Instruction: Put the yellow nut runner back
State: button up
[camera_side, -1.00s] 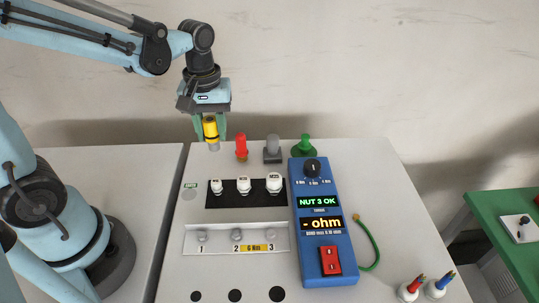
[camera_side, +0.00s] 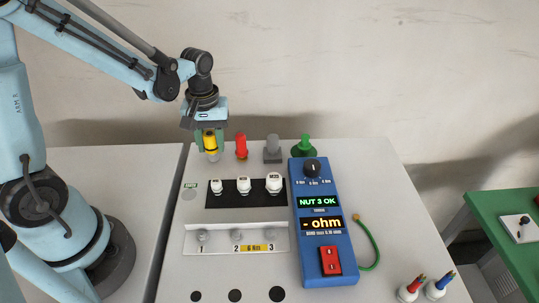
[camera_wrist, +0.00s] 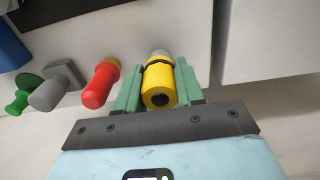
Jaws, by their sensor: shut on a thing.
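The yellow nut runner (camera_side: 210,143) is held upright between the green fingers of my gripper (camera_side: 210,147), at the back left of the work table. Its grey lower end (camera_side: 213,156) is at or just above the table top; I cannot tell if it touches. In the wrist view the yellow nut runner (camera_wrist: 159,84) sits between both fingers of my gripper (camera_wrist: 160,90), with its grey tip pointing to the table. It stands left of the red-handled tool in the side view.
A red tool (camera_side: 241,146), a grey tool (camera_side: 272,149) and a green tool (camera_side: 304,146) stand in a row beside it. A black strip with white sockets (camera_side: 244,187) and a blue meter reading "NUT 3 OK" (camera_side: 322,224) lie in front.

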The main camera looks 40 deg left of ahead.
jog(key=shift+f, duration=0.15)
jog(key=o, duration=1.1)
notch_tip(320, 180, up, 12)
jog(key=shift+r, duration=0.15)
jog(key=shift+s+d+r+m+t, duration=0.1)
jog(key=shift+s+d+m+t, duration=0.3)
jog(key=shift+m+t, duration=0.15)
jog(key=s+d+m+t, duration=0.1)
jog(key=m+t, duration=0.1)
jog(key=s+d+m+t, duration=0.1)
jog(key=m+t, duration=0.1)
jog(key=m, duration=0.1)
jog(key=s+d+f+m+t, duration=0.1)
jog(key=d+m+t, duration=0.1)
jog(key=m, duration=0.1)
jog(key=shift+s+f, duration=0.1)
jog(key=shift+s, duration=0.15)
